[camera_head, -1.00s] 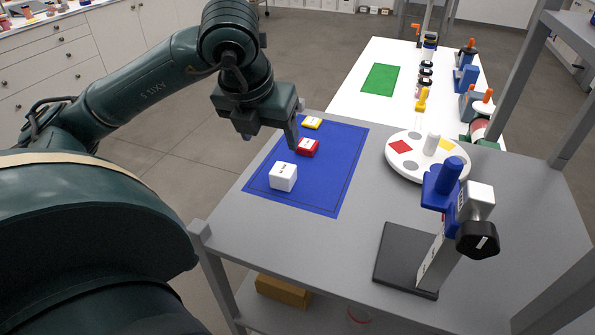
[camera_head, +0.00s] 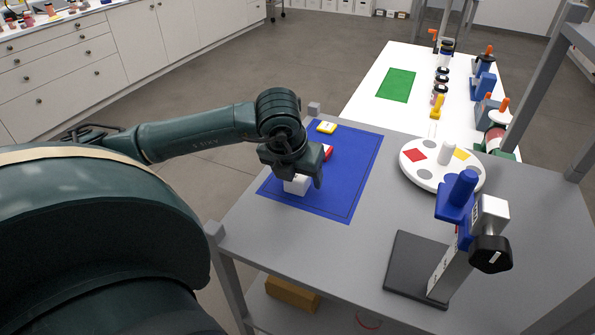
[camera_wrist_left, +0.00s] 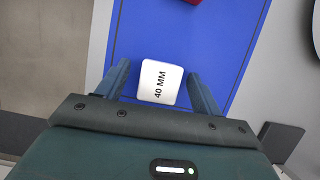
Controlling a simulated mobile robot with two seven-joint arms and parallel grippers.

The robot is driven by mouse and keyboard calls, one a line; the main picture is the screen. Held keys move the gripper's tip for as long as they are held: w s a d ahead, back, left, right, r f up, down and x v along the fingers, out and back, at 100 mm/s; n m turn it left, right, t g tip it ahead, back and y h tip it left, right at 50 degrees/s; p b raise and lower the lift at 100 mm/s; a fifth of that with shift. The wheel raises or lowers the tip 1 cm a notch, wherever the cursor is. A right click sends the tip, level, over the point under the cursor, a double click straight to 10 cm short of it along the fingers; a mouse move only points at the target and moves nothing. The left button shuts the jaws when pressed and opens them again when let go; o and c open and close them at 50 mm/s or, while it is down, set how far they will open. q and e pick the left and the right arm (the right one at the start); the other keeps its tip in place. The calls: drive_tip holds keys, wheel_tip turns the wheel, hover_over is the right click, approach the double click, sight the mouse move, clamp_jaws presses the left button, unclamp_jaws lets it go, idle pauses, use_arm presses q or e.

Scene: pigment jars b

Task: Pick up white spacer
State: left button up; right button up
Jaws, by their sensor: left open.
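The white spacer (camera_head: 297,186) is a white block on the blue mat (camera_head: 345,190), partly hidden by my left gripper (camera_head: 305,183) in the head view. In the left wrist view the white spacer (camera_wrist_left: 160,82) shows a face marked "40 MM". The two fingers of my left gripper (camera_wrist_left: 160,85) stand one on each side of it, with a gap on both sides. My left gripper is open. My right gripper is not in view.
A round white tray (camera_head: 415,172) and a blue-topped stand (camera_head: 455,207) are to the right. The grey table is clear in front of the mat.

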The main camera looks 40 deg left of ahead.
use_arm(q)
drive_tip(key=c, duration=1.2)
drive_tip(key=shift+r, duration=0.15)
